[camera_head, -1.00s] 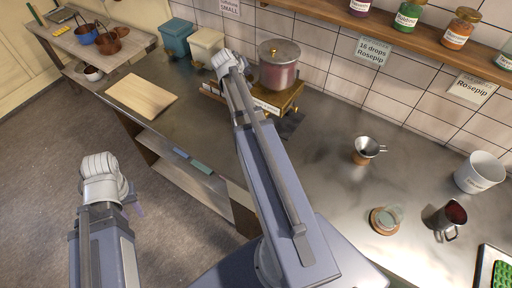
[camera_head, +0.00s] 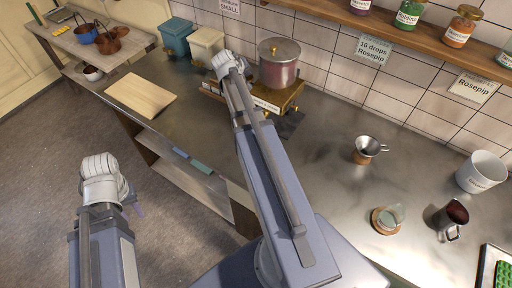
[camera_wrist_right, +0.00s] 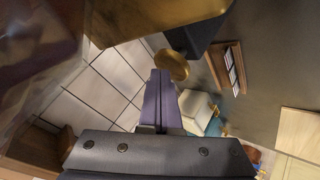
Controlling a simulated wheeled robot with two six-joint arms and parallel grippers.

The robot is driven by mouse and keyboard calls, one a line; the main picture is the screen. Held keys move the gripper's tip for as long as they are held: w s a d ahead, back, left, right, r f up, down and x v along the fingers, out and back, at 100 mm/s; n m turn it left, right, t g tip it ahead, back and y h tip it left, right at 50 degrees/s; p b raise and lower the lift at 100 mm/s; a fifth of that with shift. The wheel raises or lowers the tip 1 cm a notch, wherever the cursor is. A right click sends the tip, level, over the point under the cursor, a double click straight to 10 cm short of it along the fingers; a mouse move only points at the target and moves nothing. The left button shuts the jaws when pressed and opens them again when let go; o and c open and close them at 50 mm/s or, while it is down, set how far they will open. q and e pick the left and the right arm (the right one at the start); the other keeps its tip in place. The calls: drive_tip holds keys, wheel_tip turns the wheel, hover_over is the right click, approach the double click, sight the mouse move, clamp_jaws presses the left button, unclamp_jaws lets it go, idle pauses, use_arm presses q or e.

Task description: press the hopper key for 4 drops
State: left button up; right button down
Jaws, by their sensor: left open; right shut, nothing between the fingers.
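The hopper is a lidded pot with pinkish contents (camera_head: 280,68) on a brass base (camera_head: 287,97) against the tiled wall. My right arm reaches to its left side, and its fingers are hidden in the head view. In the right wrist view my right gripper (camera_wrist_right: 161,76) is shut and empty. Its purple fingertips are close to a round brass disc (camera_wrist_right: 174,65), which looks like the hopper key. I cannot tell whether they touch. My left gripper (camera_head: 136,204) is over the floor at the left, mostly hidden behind its wrist.
A metal dripper cup (camera_head: 367,150), a glass on a coaster (camera_head: 387,218), a dark metal mug (camera_head: 450,217) and a white pot (camera_head: 481,172) stand on the counter at right. A wall card (camera_head: 371,50) reads "16 drops Rosepip". Teal (camera_head: 175,37) and cream (camera_head: 207,44) canisters stand left of the hopper.

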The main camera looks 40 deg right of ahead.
sight(247, 79)
drive_tip(key=shift+f+b, duration=0.65)
idle(0.7)
drive_tip(key=shift+r, duration=0.15)
drive_tip(key=shift+r+p, duration=1)
drive_tip(key=shift+p, duration=0.15)
wheel_tip(247, 79, up, 6)
drive_tip(key=p, duration=0.6)
idle(0.4)
